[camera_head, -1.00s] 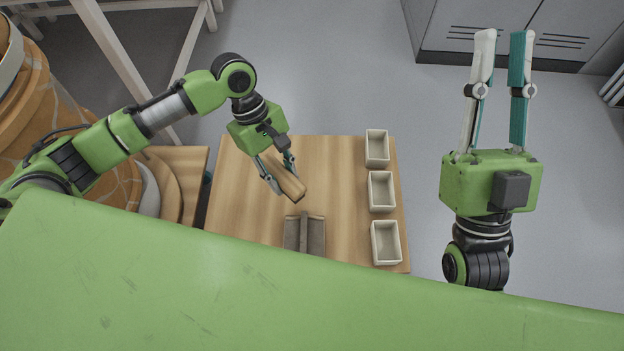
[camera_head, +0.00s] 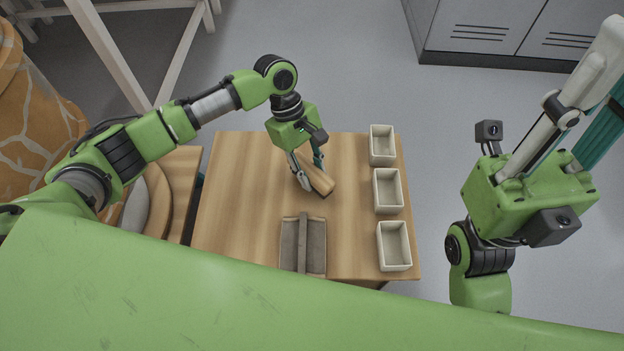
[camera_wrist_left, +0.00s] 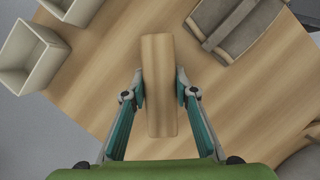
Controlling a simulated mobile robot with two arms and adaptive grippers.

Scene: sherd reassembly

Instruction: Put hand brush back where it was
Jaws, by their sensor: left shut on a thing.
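The hand brush, a plain wooden block (camera_head: 320,181), is between the fingers of my left gripper (camera_head: 311,170) over the right middle of the wooden table. In the left wrist view the block (camera_wrist_left: 158,60) lies lengthwise between both fingertips (camera_wrist_left: 160,90), which grip its sides. No bristles show; its underside is hidden. I cannot tell whether it touches the tabletop. My right gripper (camera_head: 585,105) is at the far right, off the table, with a gap between its fingers; its fingertips are cut off by the picture edge.
The table (camera_head: 240,190) carries a grey-brown tray (camera_head: 317,250) with a raised middle bar near the front. Three pale open boxes, far (camera_head: 382,146), middle (camera_head: 388,191) and near (camera_head: 394,246), line its right edge. The table's left part is clear. Grey cabinets (camera_head: 490,30) stand behind.

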